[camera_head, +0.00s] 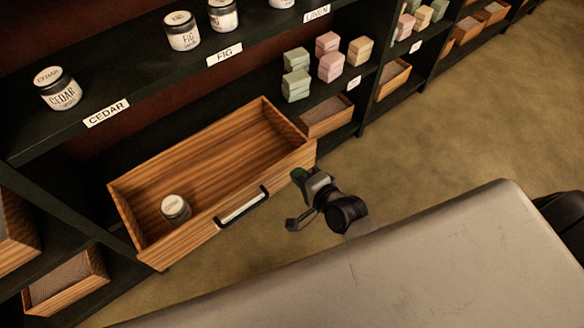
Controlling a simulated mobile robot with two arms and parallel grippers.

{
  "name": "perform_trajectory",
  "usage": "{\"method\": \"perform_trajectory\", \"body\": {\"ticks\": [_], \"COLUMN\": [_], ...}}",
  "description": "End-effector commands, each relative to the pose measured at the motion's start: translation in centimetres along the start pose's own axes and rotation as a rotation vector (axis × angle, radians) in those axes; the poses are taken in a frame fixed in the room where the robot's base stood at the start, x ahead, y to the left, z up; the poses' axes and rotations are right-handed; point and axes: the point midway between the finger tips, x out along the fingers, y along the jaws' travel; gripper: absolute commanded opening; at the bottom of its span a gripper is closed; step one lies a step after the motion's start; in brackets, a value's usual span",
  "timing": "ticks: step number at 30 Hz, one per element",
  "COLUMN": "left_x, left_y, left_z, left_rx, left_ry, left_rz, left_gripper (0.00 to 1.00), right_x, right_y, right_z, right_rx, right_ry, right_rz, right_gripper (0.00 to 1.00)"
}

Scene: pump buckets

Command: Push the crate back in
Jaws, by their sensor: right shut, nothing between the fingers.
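The wooden crate (284,163) sticks out of the dark shelf unit like a pulled-out drawer. A dark handle (242,207) with a pale label is on its front. A small lidded jar (175,209) stands inside near its left end. My right gripper (294,200) is shut and empty. In the picture it is just right of the crate's front, near the handle; I cannot tell whether it touches the crate. My left gripper is not in view.
Jars (58,88) marked cedar and fig stand on the shelf above. Stacked soap-like blocks (297,75) sit right of the crate. Other crates (66,281) sit in lower bays. A pale grey surface (420,270) fills the foreground. Bare floor (450,120) lies to the right.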

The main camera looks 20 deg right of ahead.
Motion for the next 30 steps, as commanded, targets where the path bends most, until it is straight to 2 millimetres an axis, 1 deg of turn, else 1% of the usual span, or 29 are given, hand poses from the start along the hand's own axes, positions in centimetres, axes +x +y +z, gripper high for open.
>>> {"method": "perform_trajectory", "body": {"ticks": [1,3,7,23,26,30], "left_x": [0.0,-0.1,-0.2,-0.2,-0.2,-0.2], "left_y": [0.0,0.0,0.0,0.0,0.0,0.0], "left_z": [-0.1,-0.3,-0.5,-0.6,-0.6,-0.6], "left_rx": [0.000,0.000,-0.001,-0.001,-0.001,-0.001], "left_ry": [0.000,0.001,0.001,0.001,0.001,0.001], "left_rz": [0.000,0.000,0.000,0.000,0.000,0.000], "left_gripper": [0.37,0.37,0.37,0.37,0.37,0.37], "right_x": [0.9,1.7,2.6,3.2,3.9,6.0], "right_y": [-0.4,-0.6,-0.9,-1.1,-1.4,-2.1], "right_z": [0.0,0.0,0.0,0.0,0.0,0.0], "right_rx": [0.001,0.001,0.000,0.000,0.001,0.001], "right_ry": [0.001,0.001,0.000,0.001,0.001,0.001], "right_rz": [-0.004,-0.003,-0.001,-0.001,-0.003,-0.003], "right_gripper": [0.00,0.00,0.00,0.00,0.00,0.00]}}
